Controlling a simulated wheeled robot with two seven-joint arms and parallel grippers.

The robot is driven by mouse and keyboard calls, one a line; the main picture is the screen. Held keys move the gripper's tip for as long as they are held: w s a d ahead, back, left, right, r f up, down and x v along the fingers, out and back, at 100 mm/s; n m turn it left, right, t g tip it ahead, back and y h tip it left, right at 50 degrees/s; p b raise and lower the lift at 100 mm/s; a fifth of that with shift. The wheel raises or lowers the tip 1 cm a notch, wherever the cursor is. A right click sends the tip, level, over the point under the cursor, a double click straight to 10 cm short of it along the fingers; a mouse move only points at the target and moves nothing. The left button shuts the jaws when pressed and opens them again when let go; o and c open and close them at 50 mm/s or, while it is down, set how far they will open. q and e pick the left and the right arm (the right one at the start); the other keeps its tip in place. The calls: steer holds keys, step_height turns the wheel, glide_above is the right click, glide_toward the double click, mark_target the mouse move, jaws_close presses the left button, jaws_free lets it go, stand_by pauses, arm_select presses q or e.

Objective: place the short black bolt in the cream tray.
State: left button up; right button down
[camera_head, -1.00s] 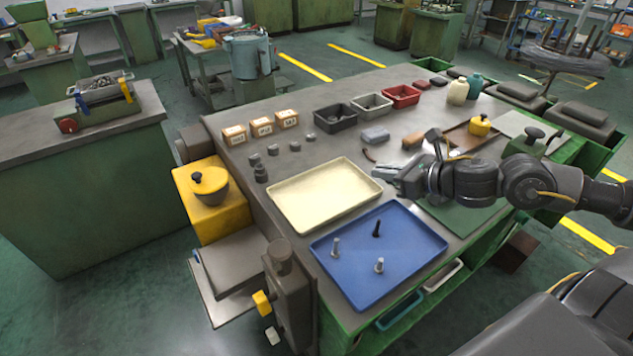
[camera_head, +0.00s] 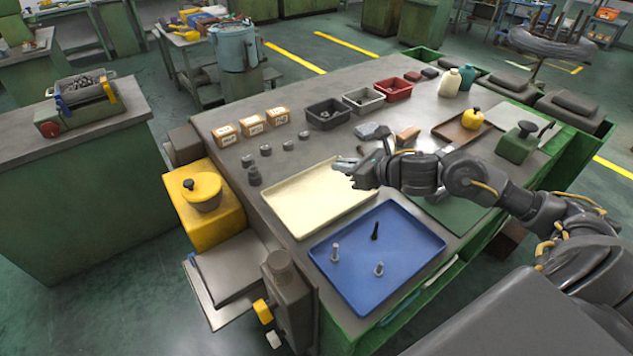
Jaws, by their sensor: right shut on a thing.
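The cream tray (camera_head: 290,205) lies flat on the bench and looks empty. My left gripper is not in view.
Several dark metal pieces (camera_head: 254,175) stand left of the cream tray. Small boxes (camera_head: 251,126) and black, grey and red bins (camera_head: 327,114) stand behind it. A yellow-knobbed weight (camera_head: 473,117) sits on a brown tray to the right. A yellow block (camera_head: 205,215) stands beside the bench.

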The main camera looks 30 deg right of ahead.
steer(key=w+a, duration=0.2)
steer(key=b, duration=0.3)
glide_above(316, 192)
steer(key=s, duration=0.1)
steer(key=f, duration=0.5)
steer(key=shift+d+f, duration=0.35)
steer(key=shift+d, duration=0.05)
steer(key=shift+w+a+f, duration=0.15)
steer(key=shift+w+f, duration=0.05)
steer(key=shift+f, duration=0.05)
steer(key=f, duration=0.1)
steer(key=f+b, duration=0.2)
steer(key=shift+w+a+f, duration=0.3)
steer(key=shift+f, duration=0.3)
steer(key=shift+d+r, duration=0.1)
